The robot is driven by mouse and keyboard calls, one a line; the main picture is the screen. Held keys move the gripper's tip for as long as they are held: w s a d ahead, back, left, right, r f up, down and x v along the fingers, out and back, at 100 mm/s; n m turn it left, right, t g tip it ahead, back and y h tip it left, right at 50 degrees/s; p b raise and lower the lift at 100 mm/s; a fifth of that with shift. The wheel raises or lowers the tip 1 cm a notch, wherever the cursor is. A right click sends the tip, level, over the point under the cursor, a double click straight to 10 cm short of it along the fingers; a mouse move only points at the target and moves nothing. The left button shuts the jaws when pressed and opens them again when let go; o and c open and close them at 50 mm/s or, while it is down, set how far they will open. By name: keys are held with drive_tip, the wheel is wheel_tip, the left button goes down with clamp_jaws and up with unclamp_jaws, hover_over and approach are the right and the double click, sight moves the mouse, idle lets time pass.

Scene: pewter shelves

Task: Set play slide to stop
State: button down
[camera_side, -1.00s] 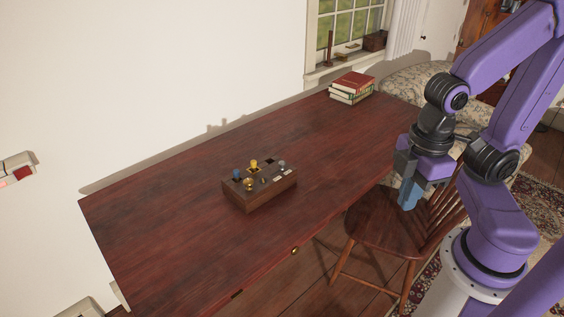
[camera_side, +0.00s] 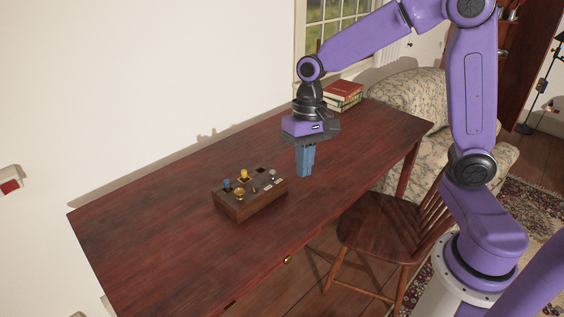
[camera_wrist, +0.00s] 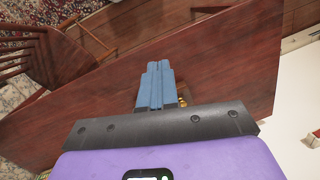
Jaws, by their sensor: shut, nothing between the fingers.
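A dark wooden control box (camera_side: 246,203) sits on the desk. Its top carries a blue knob (camera_side: 227,184), a yellow knob (camera_side: 244,175), a brass knob (camera_side: 239,195), a grey knob (camera_side: 273,174) and small pale labels. I cannot read the labels, so I cannot tell which control is the play slide or where it is set. My gripper (camera_side: 305,173) is shut and empty, pointing down over the desk to the right of the box and apart from it. In the wrist view, my blue fingers (camera_wrist: 158,68) are together, and only a small brass bit (camera_wrist: 183,101) shows beside them.
The red-brown desk (camera_side: 140,240) is mostly clear around the box. A stack of books (camera_side: 343,95) lies at its far end. A wooden chair (camera_side: 380,235) stands at the front, and a patterned armchair (camera_side: 405,95) is beyond. The wall runs behind the desk.

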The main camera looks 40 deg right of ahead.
sight(273, 174)
drive_tip(key=w+d+f+m+y, duration=0.1)
drive_tip(key=w+d+f+m, duration=0.2)
drive_tip(key=w+d+m, duration=0.35)
drive_tip(key=w+d+f+m+y, duration=0.15)
drive_tip(key=w+d+m, duration=0.25)
drive_tip(key=w, duration=0.5)
drive_tip(key=w+d+f+m+t, duration=0.1)
drive_tip(key=w+d+f+m, duration=0.1)
drive_tip(key=d, duration=0.4)
drive_tip(key=w+d+f+m+t, duration=0.1)
drive_tip(key=w+d+f+m, duration=0.2)
drive_tip(key=d+m, duration=0.3)
drive_tip(key=shift+w+d+f, duration=0.25)
drive_tip(key=shift+d+f, duration=0.25)
drive_tip(key=shift+d, duration=0.25)
drive_tip(key=shift+w+a+f, duration=0.3)
drive_tip(key=shift+a+f, duration=0.95)
drive_tip(key=shift+f, duration=0.3)
drive_tip(key=shift+w+a+f, duration=0.35)
drive_tip(key=shift+a+f, duration=0.9)
drive_tip(key=shift+f, duration=0.3)
drive_tip(key=shift+w+a+f, duration=0.3)
drive_tip(key=shift+a+f, duration=0.95)
drive_tip(key=shift+f, duration=0.3)
